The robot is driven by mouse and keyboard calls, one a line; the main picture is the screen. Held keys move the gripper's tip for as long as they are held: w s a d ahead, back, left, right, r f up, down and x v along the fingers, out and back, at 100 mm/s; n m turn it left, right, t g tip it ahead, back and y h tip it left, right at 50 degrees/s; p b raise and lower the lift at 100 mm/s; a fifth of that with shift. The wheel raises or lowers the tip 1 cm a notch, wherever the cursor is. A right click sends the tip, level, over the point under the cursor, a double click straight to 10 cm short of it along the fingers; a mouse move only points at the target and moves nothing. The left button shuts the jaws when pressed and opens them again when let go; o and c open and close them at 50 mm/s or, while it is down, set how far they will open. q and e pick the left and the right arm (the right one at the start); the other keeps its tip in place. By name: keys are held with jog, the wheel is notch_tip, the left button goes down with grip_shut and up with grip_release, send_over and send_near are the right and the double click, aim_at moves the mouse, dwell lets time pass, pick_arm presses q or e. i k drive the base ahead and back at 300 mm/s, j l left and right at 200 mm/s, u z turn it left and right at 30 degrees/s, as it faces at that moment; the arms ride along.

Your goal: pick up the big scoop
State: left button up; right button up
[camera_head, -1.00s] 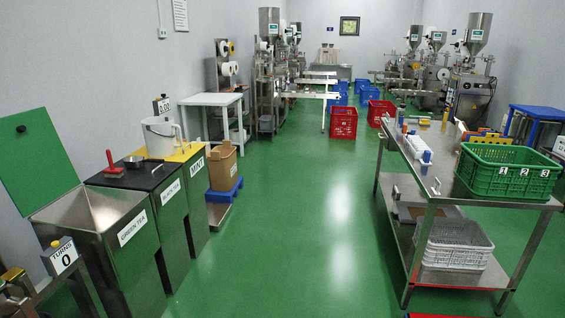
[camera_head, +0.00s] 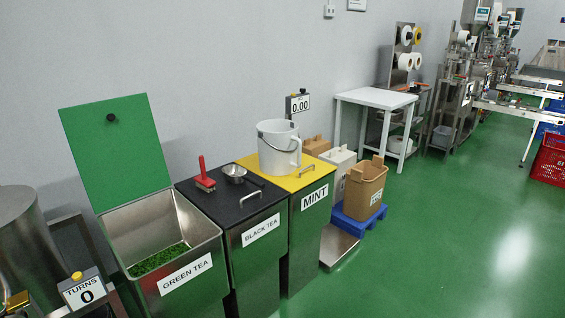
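A metal scoop (camera_head: 234,173) with a round bowl and a dark handle lies on the black lid (camera_head: 222,197) of the BLACK TEA bin. Its handle points towards the front right. It is the only scoop I can make out; its size is hard to judge. A red-handled brush (camera_head: 204,178) lies just left of it. Neither of my grippers is in view.
The GREEN TEA bin (camera_head: 183,272) stands open with green leaves low inside, its green lid (camera_head: 115,145) raised. A white jug (camera_head: 279,148) stands on the yellow MINT lid (camera_head: 310,176). Green floor (camera_head: 400,260) is free on the right.

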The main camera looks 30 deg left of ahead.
aim_at(235, 174)
jog(key=i+u, duration=0.45)
jog(key=i+l+u, duration=0.15)
jog(key=i+u, duration=0.35)
jog(key=i+l+u, duration=0.25)
jog(key=u, duration=0.2)
jog(key=i+l+u, duration=0.3)
jog(key=l+u, duration=0.2)
